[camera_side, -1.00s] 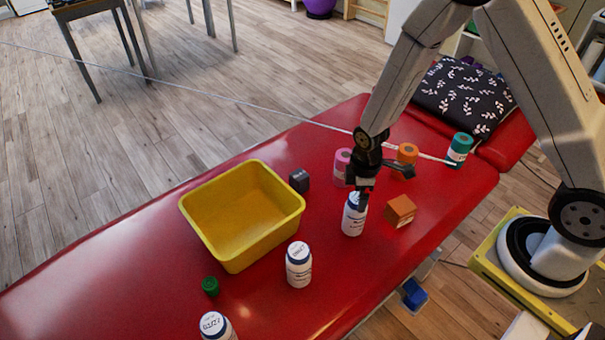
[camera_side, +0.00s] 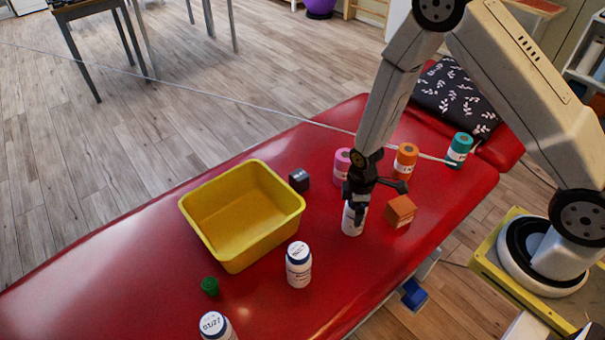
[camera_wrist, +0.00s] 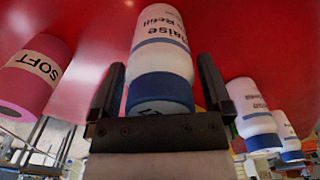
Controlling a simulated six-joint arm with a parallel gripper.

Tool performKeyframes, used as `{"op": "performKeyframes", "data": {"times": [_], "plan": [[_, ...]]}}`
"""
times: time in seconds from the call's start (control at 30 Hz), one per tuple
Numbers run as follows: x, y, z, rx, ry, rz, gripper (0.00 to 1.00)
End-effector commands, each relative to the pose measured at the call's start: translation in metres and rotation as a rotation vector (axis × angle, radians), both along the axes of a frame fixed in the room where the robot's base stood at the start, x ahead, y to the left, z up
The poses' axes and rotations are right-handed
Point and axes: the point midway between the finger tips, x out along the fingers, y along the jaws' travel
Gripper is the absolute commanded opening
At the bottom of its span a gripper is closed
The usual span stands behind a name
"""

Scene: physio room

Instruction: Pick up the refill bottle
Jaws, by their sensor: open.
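The refill bottle (camera_side: 352,221) is white with a blue cap and stands upright on the red treatment table. My gripper (camera_side: 358,210) is over its top, pointing down, and hides its cap in the side view. In the wrist view the bottle (camera_wrist: 164,50) shows the word "Refill" and its blue cap lies between the two fingers of my gripper (camera_wrist: 160,90). The fingers are apart, with a small gap visible at each side of the bottle.
The red table (camera_side: 110,262) holds a yellow bin (camera_side: 213,255), a dark cube (camera_side: 299,181) and an orange box (camera_side: 400,211). Pink (camera_side: 342,165), orange (camera_side: 405,162) and teal (camera_side: 459,150) rolls stand behind. Two similar white bottles (camera_side: 299,268) (camera_side: 214,328) and a green cap-like piece (camera_side: 210,286) are nearer the front.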

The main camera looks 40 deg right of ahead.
Motion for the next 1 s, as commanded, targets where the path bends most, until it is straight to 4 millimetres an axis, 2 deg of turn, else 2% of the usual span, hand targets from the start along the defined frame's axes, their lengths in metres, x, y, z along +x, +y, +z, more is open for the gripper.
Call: {"op": "performKeyframes", "data": {"times": [0.4,0.43,0.47,0.7,0.73,1.0], "plan": [[-0.0001,-0.0001,0.0002,0.000,0.000,0.000,1.00],[-0.0001,-0.0001,0.0002,0.000,0.000,0.000,0.97],[-0.0001,-0.0001,0.0002,0.000,0.000,0.000,0.87],[-0.0001,-0.0001,0.0002,0.000,0.000,0.000,0.11],[0.0002,-0.0001,0.0004,0.000,0.000,0.000,0.07],[0.0002,-0.0001,0.0011,0.000,0.000,0.000,0.07]]}}
